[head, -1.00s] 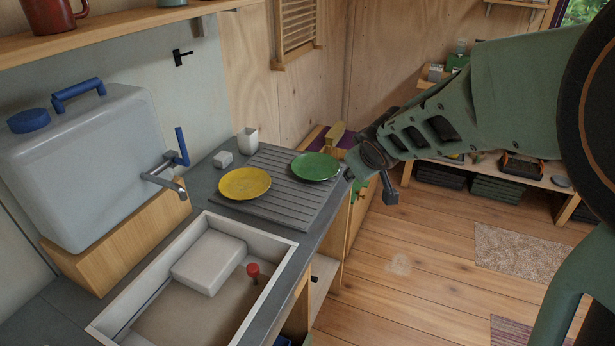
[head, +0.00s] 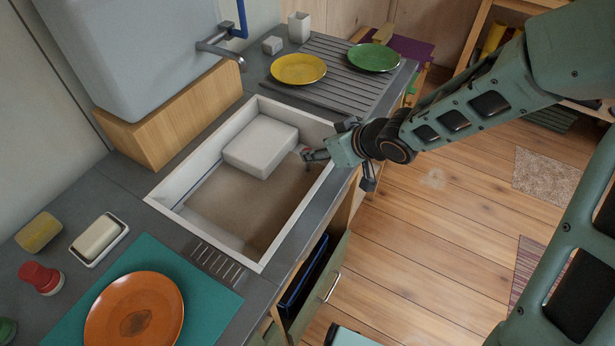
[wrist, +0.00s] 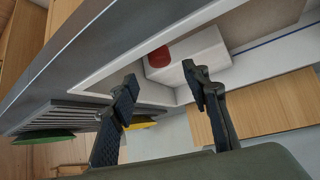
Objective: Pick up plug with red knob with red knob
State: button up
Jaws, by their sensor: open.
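The plug's red knob (wrist: 159,57) shows in the wrist view, beyond and between the fingertips, in front of a white box (wrist: 190,60) in the sink. I cannot tell the exact gap from the fingertips to the knob.
The white box also lies in the sink's far part (head: 261,145). Yellow (head: 299,69) and green plates (head: 373,57) sit on the drainer behind. An orange plate (head: 134,312), a soap dish (head: 99,240) and a red-topped item (head: 40,277) are front left. A drawer (head: 318,290) stands open below.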

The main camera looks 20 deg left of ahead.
aim_at(308, 166)
jog(key=b+x, duration=0.3)
jog(key=x, duration=0.2)
jog(key=shift+s+a+f, duration=0.1)
jog(key=shift+f, duration=0.25)
jog(key=shift+w+a+f, duration=0.3)
jog(key=shift+a+f, duration=0.1)
jog(key=shift+a, duration=0.05)
jog(key=shift+r, duration=0.1)
grip_shut()
